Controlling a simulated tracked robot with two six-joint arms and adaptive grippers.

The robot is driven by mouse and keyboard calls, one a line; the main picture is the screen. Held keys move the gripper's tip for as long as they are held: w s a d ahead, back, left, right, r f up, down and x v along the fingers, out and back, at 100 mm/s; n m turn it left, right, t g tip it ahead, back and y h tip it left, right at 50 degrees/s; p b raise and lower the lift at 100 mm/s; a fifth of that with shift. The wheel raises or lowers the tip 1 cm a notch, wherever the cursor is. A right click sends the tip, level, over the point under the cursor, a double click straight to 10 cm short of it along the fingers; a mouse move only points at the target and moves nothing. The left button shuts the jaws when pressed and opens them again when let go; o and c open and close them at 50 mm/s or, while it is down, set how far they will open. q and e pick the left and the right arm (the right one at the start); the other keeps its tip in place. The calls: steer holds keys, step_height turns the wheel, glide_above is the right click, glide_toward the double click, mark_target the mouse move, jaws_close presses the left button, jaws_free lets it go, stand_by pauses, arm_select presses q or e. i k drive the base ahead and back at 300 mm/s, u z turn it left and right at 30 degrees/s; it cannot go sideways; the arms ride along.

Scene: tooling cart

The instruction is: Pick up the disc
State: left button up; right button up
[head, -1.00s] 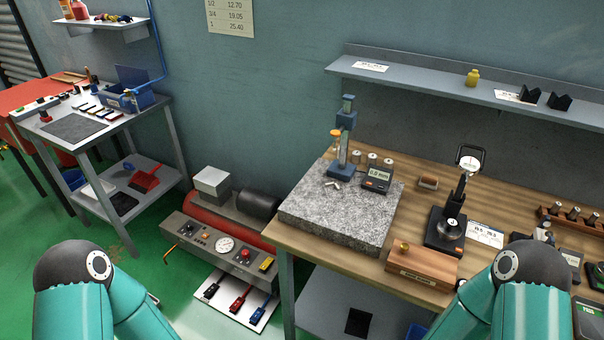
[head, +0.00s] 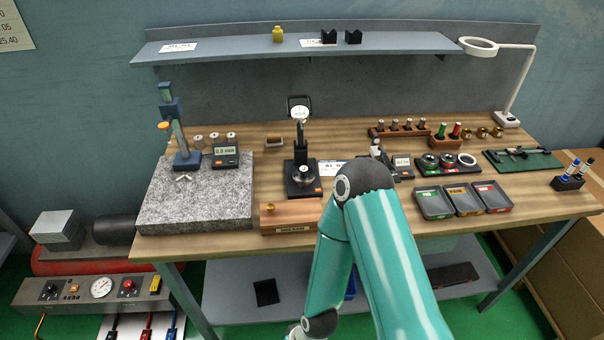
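A small round silver disc (head: 303,176) sits on the black base of the dial gauge stand (head: 301,143), at the middle of the bench in the head view. A black tray (head: 427,171) to the right of it holds several round ring-like pieces; I cannot tell whether any of these is the disc meant. One of my teal arms rises in front of the bench with its elbow near the bench's front edge and its forearm pointing down. Neither of my grippers is in view.
A granite plate (head: 210,205) with a height stand (head: 180,140) is at the left of the wooden bench (head: 345,148). A wooden block (head: 290,216) lies in front of the gauge stand. Small bins (head: 465,213) and a white ring lamp (head: 480,46) are at the right.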

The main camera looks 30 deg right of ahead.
mark_target(303, 171)
steer(key=u, duration=1.95)
steer(key=i, duration=0.1)
steer(key=z, duration=3.2)
